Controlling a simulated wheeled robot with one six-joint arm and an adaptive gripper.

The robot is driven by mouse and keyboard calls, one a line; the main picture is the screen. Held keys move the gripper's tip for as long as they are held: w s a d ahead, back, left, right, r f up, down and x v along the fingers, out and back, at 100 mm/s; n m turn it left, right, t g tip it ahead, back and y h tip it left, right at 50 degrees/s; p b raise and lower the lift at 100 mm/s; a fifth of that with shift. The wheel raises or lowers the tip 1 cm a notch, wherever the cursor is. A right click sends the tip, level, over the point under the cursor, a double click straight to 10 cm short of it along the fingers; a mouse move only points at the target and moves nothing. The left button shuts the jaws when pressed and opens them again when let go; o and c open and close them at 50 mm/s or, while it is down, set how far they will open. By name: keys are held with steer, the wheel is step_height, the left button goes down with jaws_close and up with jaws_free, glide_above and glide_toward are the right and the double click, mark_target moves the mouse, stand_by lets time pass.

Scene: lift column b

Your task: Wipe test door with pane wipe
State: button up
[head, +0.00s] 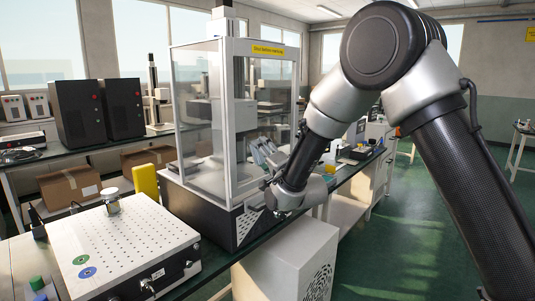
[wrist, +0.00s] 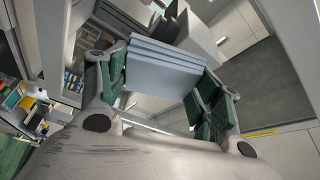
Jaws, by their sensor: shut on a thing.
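The pane wipe (wrist: 165,68) is a folded, layered grey-blue pad. In the wrist view my gripper (wrist: 163,85) is shut on it, with green-padded fingers on both sides. The test door (head: 272,88) is the clear, pale-framed pane under the yellow label on the tall test enclosure. In the head view my gripper (head: 264,152) is low in front of this pane, its fingers toward it. The wipe is hard to make out there, and I cannot tell whether it touches the pane. The frame and yellow label (wrist: 262,132) also show in the wrist view.
A perforated white-topped case (head: 125,243) with a small metal weight stands at the front left. A yellow block (head: 145,181) stands beside the enclosure's dark base (head: 212,212). Black cabinets (head: 80,113) stand on the back bench. The green floor at right is mostly clear.

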steer(key=shift+d, duration=0.1)
steer(key=shift+s+d, duration=0.95)
steer(key=shift+d, duration=0.2)
steer(key=shift+s+d, duration=0.9)
steer(key=shift+d, duration=0.25)
steer(key=shift+d, duration=0.1)
steer(key=shift+s+d, duration=0.9)
steer(key=shift+d, duration=0.2)
